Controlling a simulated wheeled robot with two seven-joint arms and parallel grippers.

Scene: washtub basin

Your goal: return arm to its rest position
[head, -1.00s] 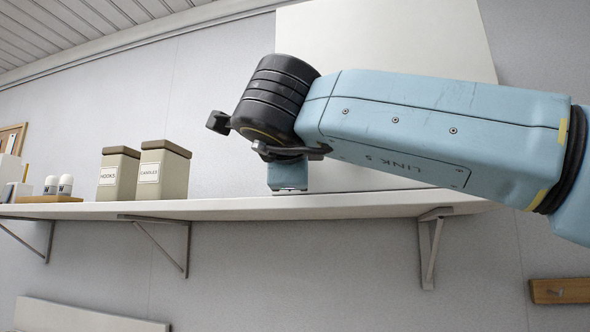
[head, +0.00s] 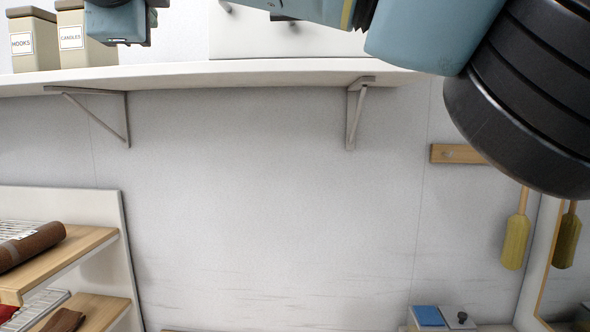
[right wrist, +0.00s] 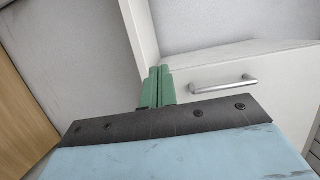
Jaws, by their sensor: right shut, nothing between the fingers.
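My right arm (head: 430,35) crosses the top right of the head view, its blue links and black joint large and close. A blue end part of it (head: 115,22) hangs at the top left, in front of the shelf and boxes. The fingers cannot be made out there. In the right wrist view, the green fingers of my right gripper (right wrist: 155,87) are pressed together with nothing between them. A white drawer front or cabinet door stands beyond them. My left gripper is not in view.
A white wall shelf (head: 220,75) on brackets runs across the top, with boxes labelled hooks (head: 32,40) and candles (head: 85,38). A wooden rack (head: 75,256) holds a brown roll at lower left. A yellow brush (head: 515,240) hangs at right. A silver handle (right wrist: 223,84) shows in the wrist view.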

